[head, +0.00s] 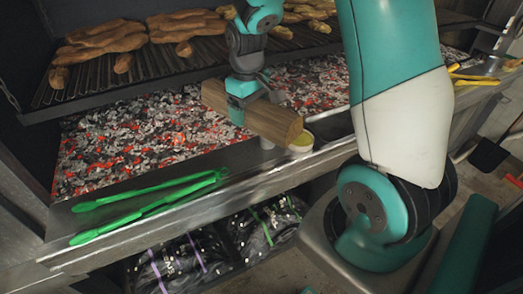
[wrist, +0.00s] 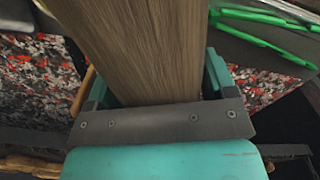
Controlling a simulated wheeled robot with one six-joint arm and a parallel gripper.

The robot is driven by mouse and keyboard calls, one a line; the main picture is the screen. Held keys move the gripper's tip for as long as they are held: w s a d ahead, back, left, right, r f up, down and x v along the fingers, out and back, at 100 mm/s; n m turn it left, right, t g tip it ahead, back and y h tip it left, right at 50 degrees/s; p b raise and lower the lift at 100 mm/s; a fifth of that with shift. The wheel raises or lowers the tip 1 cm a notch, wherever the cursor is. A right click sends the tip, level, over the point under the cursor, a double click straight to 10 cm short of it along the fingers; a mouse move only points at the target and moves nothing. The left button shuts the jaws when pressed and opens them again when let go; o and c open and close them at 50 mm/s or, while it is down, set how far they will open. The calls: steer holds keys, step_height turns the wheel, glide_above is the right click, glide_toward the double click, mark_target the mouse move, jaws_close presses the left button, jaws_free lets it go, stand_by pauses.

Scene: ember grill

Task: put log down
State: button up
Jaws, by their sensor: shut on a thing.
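A brown wooden log (head: 275,122) is held in my gripper (head: 243,97) above the glowing ember bed (head: 130,140).
Green tongs (head: 150,205) lie on the front ledge (head: 215,199) at the left. A grill rack (head: 130,75) with bread-like food is behind. Charcoal bags (head: 180,262) sit below.

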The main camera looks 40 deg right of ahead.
mark_target(251, 165)
step_height(251, 165, down, 17)
steer(key=shift+r+p, duration=0.1)
steer(key=shift+p, duration=0.6)
steer(key=o, duration=1.5)
steer(key=shift+f, duration=0.2)
steer(key=shift+o, duration=0.2)
steer(key=shift+r, duration=0.15)
